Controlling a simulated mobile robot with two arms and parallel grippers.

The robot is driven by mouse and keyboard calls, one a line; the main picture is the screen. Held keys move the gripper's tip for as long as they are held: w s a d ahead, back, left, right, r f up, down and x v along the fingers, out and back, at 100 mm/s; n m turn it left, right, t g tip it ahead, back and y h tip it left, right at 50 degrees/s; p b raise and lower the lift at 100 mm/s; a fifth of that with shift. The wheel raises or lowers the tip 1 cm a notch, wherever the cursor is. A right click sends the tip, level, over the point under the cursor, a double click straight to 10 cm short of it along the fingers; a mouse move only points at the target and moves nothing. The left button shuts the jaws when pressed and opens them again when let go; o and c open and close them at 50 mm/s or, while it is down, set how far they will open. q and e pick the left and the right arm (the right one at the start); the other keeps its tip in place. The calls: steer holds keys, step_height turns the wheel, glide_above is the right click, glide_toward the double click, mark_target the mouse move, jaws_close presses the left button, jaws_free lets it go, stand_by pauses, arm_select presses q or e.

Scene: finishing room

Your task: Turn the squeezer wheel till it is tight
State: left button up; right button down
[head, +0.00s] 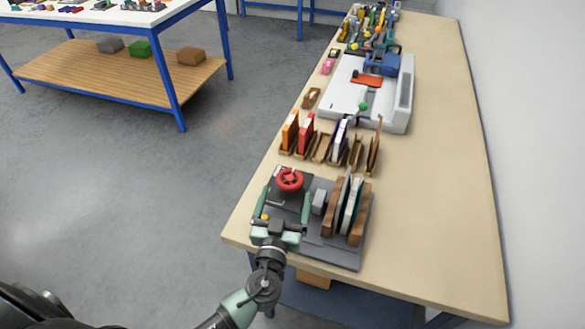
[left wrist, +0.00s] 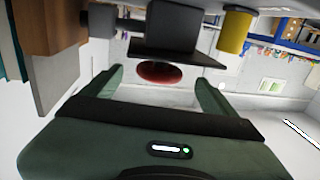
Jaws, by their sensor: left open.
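The squeezer stands on the near end of the bench, with a dark grey base (head: 340,254). Its round red wheel (head: 290,179) is at the left; it also shows in the left wrist view (left wrist: 158,75). Wooden jaws (head: 331,207) at the right have upright thin boards (head: 350,205) between them. My left gripper (head: 285,194) is open and empty, its green fingers pointing toward the wheel. In the left wrist view the wheel appears between the fingertips (left wrist: 154,82); I cannot tell whether they touch it. My right gripper is not in view.
Behind the squeezer stands a wooden rack (head: 320,149) with orange, red and other upright pieces. A white machine (head: 348,92) is farther back, then several tools. The bench's right side (head: 445,190) is clear. A blue-framed table (head: 165,100) stands at the far left.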

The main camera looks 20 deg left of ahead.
mark_target(292, 169)
arm_select(q)
steer(key=shift+w+r+p, duration=0.3)
steer(key=shift+w, duration=0.15)
steer(key=w, duration=0.1)
steer(key=w+p, duration=0.1)
steer(key=w, duration=0.1)
steer(key=shift+w+a+r+p, duration=0.1)
steer(key=shift+w+a+p, duration=0.1)
steer(key=shift+w+p, duration=0.1)
steer(key=shift+w+a+f, duration=0.1)
steer(key=shift+w+f, duration=0.05)
steer(key=shift+w, duration=0.3)
steer(key=shift+w+a+f, duration=0.1)
steer(key=shift+w, duration=0.5)
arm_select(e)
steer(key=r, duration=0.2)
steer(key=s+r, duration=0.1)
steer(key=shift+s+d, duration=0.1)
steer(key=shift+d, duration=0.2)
